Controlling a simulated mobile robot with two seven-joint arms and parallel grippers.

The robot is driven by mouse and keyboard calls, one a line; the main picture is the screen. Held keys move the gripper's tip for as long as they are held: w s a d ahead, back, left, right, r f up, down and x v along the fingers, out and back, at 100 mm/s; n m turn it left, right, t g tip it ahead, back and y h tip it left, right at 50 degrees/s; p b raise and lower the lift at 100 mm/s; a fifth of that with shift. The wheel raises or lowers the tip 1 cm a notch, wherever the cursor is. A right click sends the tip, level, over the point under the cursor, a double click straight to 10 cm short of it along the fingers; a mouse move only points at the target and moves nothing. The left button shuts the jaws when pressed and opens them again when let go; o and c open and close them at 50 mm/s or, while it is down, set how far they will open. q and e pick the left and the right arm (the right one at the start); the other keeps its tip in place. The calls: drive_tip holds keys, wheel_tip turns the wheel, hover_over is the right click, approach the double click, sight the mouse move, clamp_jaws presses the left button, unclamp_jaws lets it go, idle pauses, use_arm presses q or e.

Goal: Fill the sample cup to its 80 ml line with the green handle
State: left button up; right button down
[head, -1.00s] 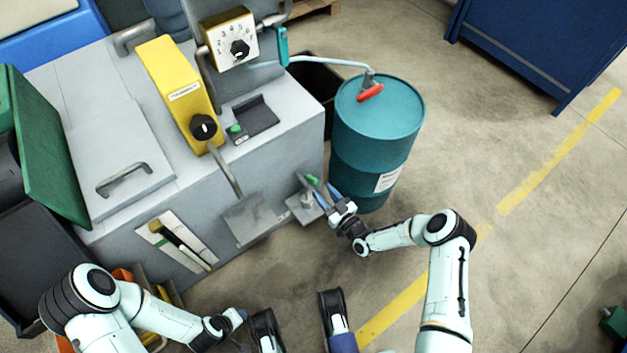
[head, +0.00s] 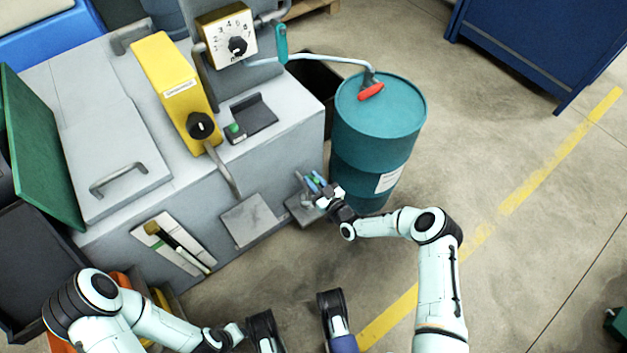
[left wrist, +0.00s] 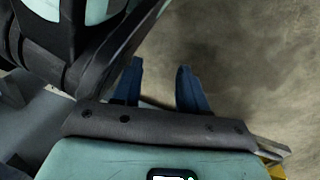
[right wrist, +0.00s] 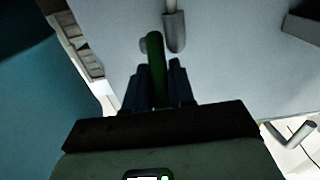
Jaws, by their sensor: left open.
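The green handle (right wrist: 157,68) stands between the fingers of my right gripper (right wrist: 160,82) in the right wrist view, with the fingers close against it on both sides. In the head view my right gripper (head: 317,183) is at the front right corner of the grey machine, above a small grey shelf (head: 301,212). The handle is mostly covered there. I cannot make out the sample cup or its 80 ml line; the gripper hides much of the shelf area. My left gripper (left wrist: 160,88) is open and empty, over bare floor in the left wrist view.
The grey machine (head: 250,178) carries a yellow box (head: 172,85) and a white dial (head: 230,35). A teal drum (head: 378,130) with a red lever (head: 371,91) stands close beside my right gripper.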

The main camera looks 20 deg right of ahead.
sight(308, 175)
use_arm(q)
drive_tip(key=shift+w+r, duration=0.1)
use_arm(e)
drive_tip(key=g+p, duration=0.1)
drive_tip(key=r+g+h+p, duration=0.1)
drive_tip(key=w+g+p, duration=0.1)
drive_tip(key=g, duration=0.1)
drive_tip(key=shift+w+a+r, duration=0.1)
drive_tip(key=shift+a+r, duration=0.15)
drive_tip(key=shift+a, duration=0.05)
drive_tip(key=shift+w+g+h, duration=0.15)
drive_tip(key=shift+g+h, duration=0.25)
drive_tip(key=shift+g, duration=0.1)
drive_tip(key=shift+w+a+r+g+h+p, duration=0.15)
drive_tip(key=shift+w+g+h+p, duration=0.2)
drive_tip(key=shift+g, duration=0.65)
use_arm(q)
drive_tip(key=w+r+t, duration=0.2)
drive_tip(key=w+r, duration=0.3)
drive_tip(key=w, duration=0.3)
drive_tip(key=shift+d+r+t, duration=0.25)
drive_tip(key=shift+r+t, duration=0.05)
drive_tip(key=shift+r, duration=0.05)
use_arm(e)
drive_tip(key=shift+w+a+g+h, duration=0.1)
drive_tip(key=shift+w+g+h, duration=0.35)
drive_tip(key=shift+g, duration=0.65)
drive_tip(key=shift+s, duration=0.1)
